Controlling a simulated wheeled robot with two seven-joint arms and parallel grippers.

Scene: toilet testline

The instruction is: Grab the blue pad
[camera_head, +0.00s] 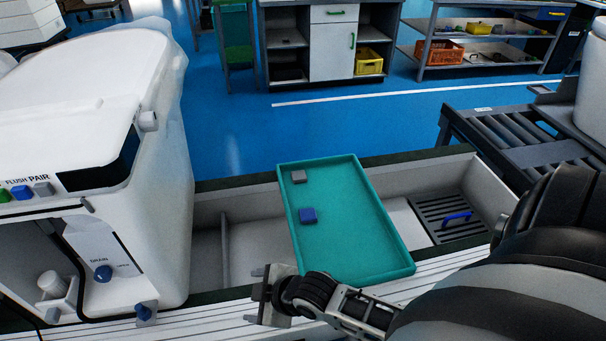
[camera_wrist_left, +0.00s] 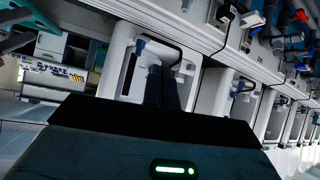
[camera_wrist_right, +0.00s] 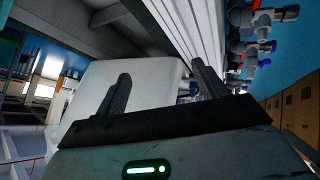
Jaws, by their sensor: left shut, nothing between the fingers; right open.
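The blue pad (camera_head: 308,215) is a small block lying in the teal tray (camera_head: 345,250), left of the tray's middle. A grey pad (camera_head: 299,176) lies near the tray's far left corner. My right gripper (camera_head: 266,296) is left of the tray's near end, apart from the blue pad and nearer to me. In the right wrist view its two fingers (camera_wrist_right: 160,84) stand wide apart with nothing between them. My left gripper is outside the head view. In the left wrist view its fingers (camera_wrist_left: 162,88) are together and empty. Neither wrist view shows the blue pad.
A white toilet unit (camera_head: 160,180) with coloured buttons stands left of the tray. A grey drain grate (camera_head: 450,215) with a blue handle is to its right. A roller conveyor (camera_head: 520,135) is at the right. Cabinets and shelves stand across the blue floor.

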